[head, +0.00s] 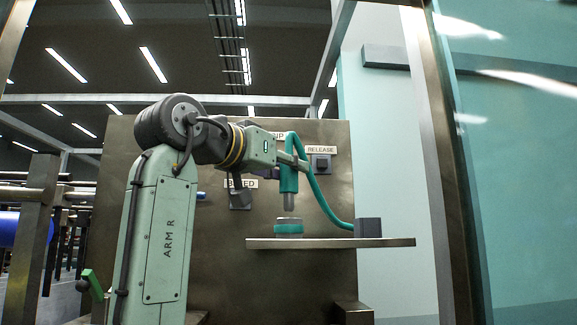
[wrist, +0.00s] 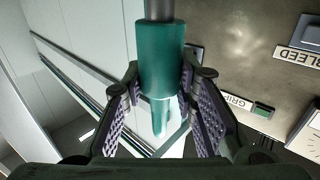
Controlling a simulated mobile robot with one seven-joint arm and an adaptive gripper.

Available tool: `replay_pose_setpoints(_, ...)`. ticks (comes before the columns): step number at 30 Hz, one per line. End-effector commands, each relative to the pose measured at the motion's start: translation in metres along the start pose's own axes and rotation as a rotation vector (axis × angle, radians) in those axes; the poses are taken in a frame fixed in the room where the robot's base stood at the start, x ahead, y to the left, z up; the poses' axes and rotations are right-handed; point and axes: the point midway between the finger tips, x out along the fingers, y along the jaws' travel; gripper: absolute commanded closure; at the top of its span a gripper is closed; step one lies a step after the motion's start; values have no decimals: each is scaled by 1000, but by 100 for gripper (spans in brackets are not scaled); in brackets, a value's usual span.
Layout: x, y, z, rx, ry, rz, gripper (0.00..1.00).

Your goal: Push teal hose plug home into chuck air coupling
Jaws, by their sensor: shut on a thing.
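The teal hose plug (head: 288,180) hangs upright in the head view, its grey metal nose pointing down. My gripper (head: 291,161) is shut on the plug's upper body. The chuck air coupling (head: 288,229), a short grey and teal cylinder, stands on a shelf directly below the nose, with a small gap between them. In the wrist view, my gripper (wrist: 161,75) has a purple-padded finger on each side of the plug (wrist: 162,50); the nose runs out of the top edge. The coupling is not visible there.
A teal hose (head: 324,205) loops from the plug's top down to a dark block (head: 368,228) on the shelf (head: 335,243). Behind stands a brown panel (head: 150,140) with RELEASE (head: 321,163) and BLEED (head: 240,198) controls. A glass pane (head: 520,170) stands at right.

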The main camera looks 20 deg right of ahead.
Motion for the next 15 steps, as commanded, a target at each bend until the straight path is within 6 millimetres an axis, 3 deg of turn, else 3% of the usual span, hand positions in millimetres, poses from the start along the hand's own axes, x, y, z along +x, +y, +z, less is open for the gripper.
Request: replay_pose_setpoints(15, 0, 0, 9, 0, 1, 0, 100)
